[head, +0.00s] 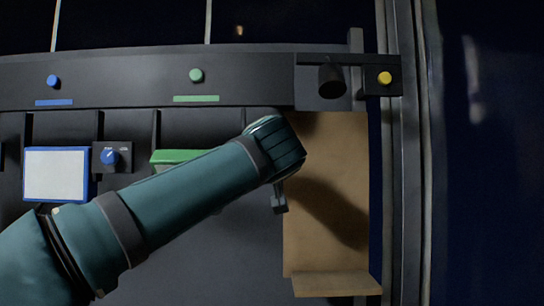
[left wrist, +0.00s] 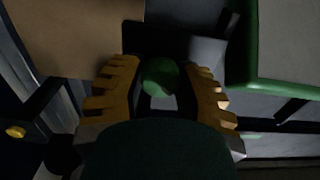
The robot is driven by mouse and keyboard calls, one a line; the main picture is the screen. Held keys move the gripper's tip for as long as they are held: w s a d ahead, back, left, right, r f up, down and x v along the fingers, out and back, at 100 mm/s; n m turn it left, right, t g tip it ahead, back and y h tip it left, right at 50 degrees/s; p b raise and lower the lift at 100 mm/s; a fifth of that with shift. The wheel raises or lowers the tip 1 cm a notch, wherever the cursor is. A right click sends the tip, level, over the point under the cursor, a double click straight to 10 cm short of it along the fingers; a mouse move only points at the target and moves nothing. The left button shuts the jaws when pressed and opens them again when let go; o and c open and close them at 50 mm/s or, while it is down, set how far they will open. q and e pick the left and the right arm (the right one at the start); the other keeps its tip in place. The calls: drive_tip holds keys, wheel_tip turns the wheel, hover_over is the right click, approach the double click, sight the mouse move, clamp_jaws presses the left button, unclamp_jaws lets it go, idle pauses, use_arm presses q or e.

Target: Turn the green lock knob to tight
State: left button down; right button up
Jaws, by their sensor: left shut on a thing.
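In the left wrist view, the round green lock knob (left wrist: 160,73) sits between the two orange fingers of my left gripper (left wrist: 161,68). The fingers are shut on it, one at each side. Its pointer and any marks around it are too dark to read. In the head view, my teal left arm covers this knob and most of the gripper. A green-framed panel (head: 182,155) shows partly above the arm; its frame also shows at the right of the left wrist view (left wrist: 239,50). My right gripper is in neither view.
A blue-framed white panel (head: 56,174) and a blue knob (head: 109,156) stand to the left. The upper rail carries a blue button (head: 53,81), a green button (head: 196,75) and a yellow button (head: 385,78). A tan board (head: 330,255) lies to the right, with a dark cylinder (head: 331,82) above.

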use_arm(q)
drive_tip(key=shift+m, duration=0.3)
drive_tip(key=m, duration=0.3)
drive_tip(key=shift+r+m+p, duration=0.1)
drive_tip(key=shift+m+p, duration=0.2)
drive_tip(key=shift+m, duration=0.1)
drive_tip(key=m, duration=0.4)
drive_tip(key=shift+d+m+p, duration=0.1)
drive_tip(key=shift+m+p, duration=0.2)
drive_tip(key=shift+p, duration=0.1)
drive_tip(key=m+p, duration=0.1)
drive_tip(key=m, duration=0.3)
drive_tip(key=m+p, duration=0.1)
drive_tip(key=m, duration=0.3)
drive_tip(key=shift+m, duration=0.3)
drive_tip(key=c, duration=0.6)
unclamp_jaws()
drive_tip(key=shift+f, duration=0.2)
